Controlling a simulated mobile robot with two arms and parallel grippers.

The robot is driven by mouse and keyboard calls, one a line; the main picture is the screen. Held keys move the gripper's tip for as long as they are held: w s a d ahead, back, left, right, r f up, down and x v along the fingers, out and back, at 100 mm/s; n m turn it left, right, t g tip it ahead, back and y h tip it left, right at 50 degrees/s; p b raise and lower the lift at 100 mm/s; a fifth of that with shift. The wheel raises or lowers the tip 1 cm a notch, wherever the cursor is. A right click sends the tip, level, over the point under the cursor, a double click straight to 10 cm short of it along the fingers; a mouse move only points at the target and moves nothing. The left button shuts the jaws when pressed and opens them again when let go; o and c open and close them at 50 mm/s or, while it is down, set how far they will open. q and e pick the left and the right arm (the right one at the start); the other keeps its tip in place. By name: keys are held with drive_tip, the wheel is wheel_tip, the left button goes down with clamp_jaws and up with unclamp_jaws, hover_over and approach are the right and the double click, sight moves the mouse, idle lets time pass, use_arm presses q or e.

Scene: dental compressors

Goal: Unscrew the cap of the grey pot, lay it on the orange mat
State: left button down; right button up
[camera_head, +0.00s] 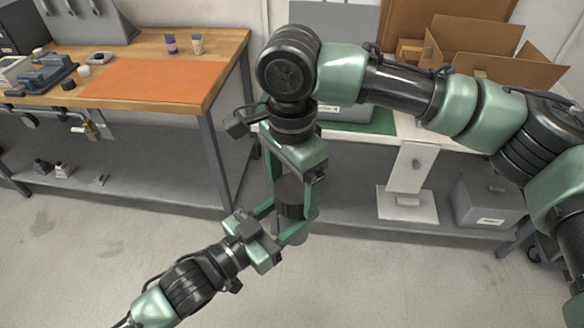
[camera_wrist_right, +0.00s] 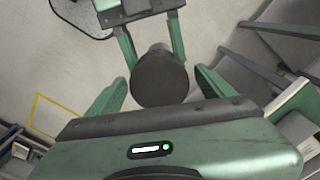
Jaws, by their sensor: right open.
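The grey pot (camera_head: 298,238) is held in the air in front of the benches, mostly hidden by the grippers. Its dark round cap (camera_head: 289,190) faces up; the wrist view shows the cap's flat top (camera_wrist_right: 160,80). My left gripper (camera_head: 285,218) comes from the lower left, its fingers closed on either side of the pot. My right gripper (camera_head: 293,196) points down from above, with its fingers on either side of the cap. In the wrist view its open fingers (camera_wrist_right: 157,92) stand clear of the cap, with gaps on both sides. The orange mat (camera_head: 155,82) lies bare on the wooden bench.
The wooden bench (camera_head: 222,48) also carries two small bottles (camera_head: 171,44), dark fixtures (camera_head: 45,75) and small parts left of the mat. Behind my right arm, a second bench holds an open cardboard box (camera_head: 480,45). A grey bin (camera_head: 487,203) sits on its lower shelf.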

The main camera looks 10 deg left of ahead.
drive_tip(key=shift+f, duration=0.9)
drive_tip(key=c, duration=1.4)
drive_tip(key=n, duration=0.5)
drive_tip(key=shift+c, duration=0.2)
drive_tip(key=n, duration=0.9)
drive_tip(key=shift+d+r+n, duration=0.1)
drive_tip(key=shift+d+n, duration=0.05)
drive_tip(key=shift+n, duration=0.15)
drive_tip(key=n, duration=0.6)
drive_tip(key=shift+w+n, duration=0.1)
drive_tip(key=shift+n, duration=0.3)
drive_tip(key=n, duration=0.4)
drive_tip(key=shift+d+n, duration=0.1)
drive_tip(key=shift+n, duration=0.2)
drive_tip(key=n, duration=0.7)
drive_tip(key=shift+w, duration=0.2)
drive_tip(key=n, duration=0.4)
drive_tip(key=shift+r+n, duration=0.1)
drive_tip(key=shift+n, duration=0.2)
drive_tip(key=n, duration=0.5)
drive_tip(key=shift+w+n, duration=0.1)
drive_tip(key=shift+n, duration=0.2)
drive_tip(key=shift+r, duration=0.15)
